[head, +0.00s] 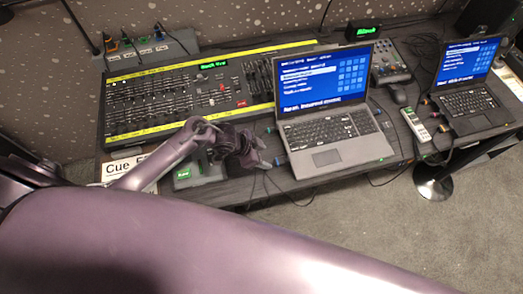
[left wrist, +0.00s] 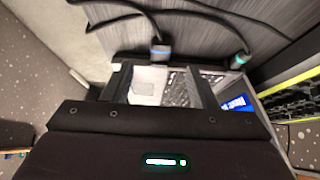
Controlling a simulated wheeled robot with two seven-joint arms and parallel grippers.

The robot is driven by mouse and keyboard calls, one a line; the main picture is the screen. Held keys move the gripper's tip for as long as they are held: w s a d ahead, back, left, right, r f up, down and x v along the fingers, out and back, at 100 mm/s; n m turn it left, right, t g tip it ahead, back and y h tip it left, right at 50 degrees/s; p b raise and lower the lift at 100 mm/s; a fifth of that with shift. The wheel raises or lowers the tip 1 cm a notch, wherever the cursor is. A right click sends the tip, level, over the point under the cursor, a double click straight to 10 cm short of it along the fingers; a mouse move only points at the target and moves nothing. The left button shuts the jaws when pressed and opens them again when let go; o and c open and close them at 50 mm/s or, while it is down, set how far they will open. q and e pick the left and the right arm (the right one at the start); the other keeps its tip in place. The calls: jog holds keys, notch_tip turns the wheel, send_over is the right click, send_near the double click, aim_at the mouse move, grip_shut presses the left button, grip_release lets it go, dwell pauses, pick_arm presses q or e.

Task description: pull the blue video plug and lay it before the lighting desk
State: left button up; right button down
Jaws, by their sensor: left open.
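The blue video plug (left wrist: 160,50) sits at the edge of the near laptop (left wrist: 180,88), its dark cable running away from it. In the head view the plug (head: 279,161) shows small at the laptop's left side. My left gripper (head: 258,155) is open and empty, close to that side. In the left wrist view its fingers (left wrist: 158,68) stand apart, with the plug in the gap between them in the picture; I see no contact. The lighting desk (head: 155,102), with yellow strips, lies left of the laptop. My right gripper is not in view.
A teal-ringed plug (left wrist: 240,60) sits beside the blue one. A green-labelled box (head: 186,176) and a white cue sheet (head: 118,167) lie before the lighting desk. A second laptop (head: 468,100) and a white remote (head: 415,124) stand to the right. Loose cables hang over the table's front edge.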

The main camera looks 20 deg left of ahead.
aim_at(275, 161)
pick_arm(q)
jog(key=b+x, duration=0.3)
jog(key=x, duration=0.1)
jog(key=shift+f, duration=0.25)
jog(key=shift+b+x, duration=0.95)
jog(key=shift+x, duration=0.3)
jog(key=shift+w+d, duration=0.1)
jog(key=shift+w, duration=0.1)
jog(key=shift+d, duration=0.1)
jog(key=shift+c, duration=0.8)
jog(key=c, duration=0.9)
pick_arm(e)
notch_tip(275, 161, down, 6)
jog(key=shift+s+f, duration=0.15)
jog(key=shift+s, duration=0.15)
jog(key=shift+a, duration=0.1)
